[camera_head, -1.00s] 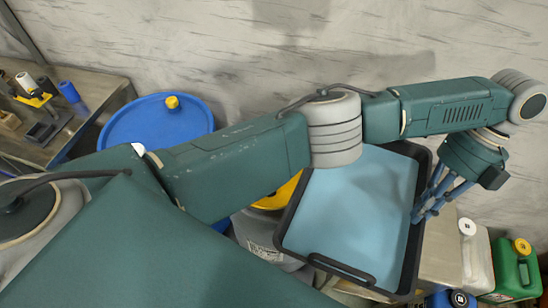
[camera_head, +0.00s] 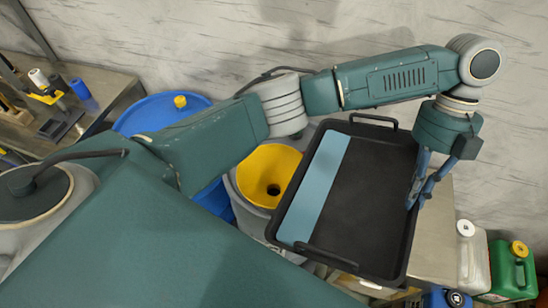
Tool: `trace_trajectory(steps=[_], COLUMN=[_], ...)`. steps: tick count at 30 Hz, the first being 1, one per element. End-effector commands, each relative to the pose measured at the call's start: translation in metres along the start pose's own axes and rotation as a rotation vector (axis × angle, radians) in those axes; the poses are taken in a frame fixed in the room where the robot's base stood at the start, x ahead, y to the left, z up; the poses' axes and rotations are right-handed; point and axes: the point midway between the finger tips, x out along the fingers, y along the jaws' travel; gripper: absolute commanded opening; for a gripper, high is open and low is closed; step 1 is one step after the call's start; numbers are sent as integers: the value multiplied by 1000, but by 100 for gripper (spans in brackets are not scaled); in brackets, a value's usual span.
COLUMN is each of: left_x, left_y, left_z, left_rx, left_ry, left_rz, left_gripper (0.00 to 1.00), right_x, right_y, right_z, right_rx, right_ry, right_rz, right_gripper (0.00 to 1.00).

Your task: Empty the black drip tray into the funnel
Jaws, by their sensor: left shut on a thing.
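The black drip tray (camera_head: 372,200) is held up in the air, tilted down to the left. Light blue liquid (camera_head: 314,190) lies as a strip along its left side, and the rest of its floor is bare. My left gripper (camera_head: 416,192) is shut on the tray's right rim. The yellow funnel (camera_head: 262,168) with its dark hole sits just left of the tray, on a grey container (camera_head: 252,220). The tray's left rim is beside the funnel's right edge; I see no liquid in the funnel. My right gripper is out of view.
A blue drum (camera_head: 160,108) with a yellow cap stands left of the funnel, partly behind my arm. A workbench (camera_head: 105,95) with small tools is at far left. A green canister (camera_head: 512,268) and a white-capped container (camera_head: 468,255) stand at lower right.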

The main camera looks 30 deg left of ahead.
Motion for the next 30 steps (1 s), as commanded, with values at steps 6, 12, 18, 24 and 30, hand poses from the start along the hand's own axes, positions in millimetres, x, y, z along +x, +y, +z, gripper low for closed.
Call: trace_trajectory(steps=[6, 12, 18, 24, 30], left_x=[-31, -65, -87, -103, -115], left_y=[24, 56, 87, 104, 115], left_z=[-12, -25, -36, -42, -48], left_rx=[51, 110, 173, 216, 242], left_ry=[-2, -7, -1, -3, -2], left_rz=[-131, -283, -429, -527, -585], left_gripper=[0, 0, 0, 0, 0], right_x=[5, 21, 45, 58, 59], right_y=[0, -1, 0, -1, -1], right_z=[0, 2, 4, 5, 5], right_rx=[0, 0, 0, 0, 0], right_ry=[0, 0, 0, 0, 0], right_rz=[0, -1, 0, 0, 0], right_gripper=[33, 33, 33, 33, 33])
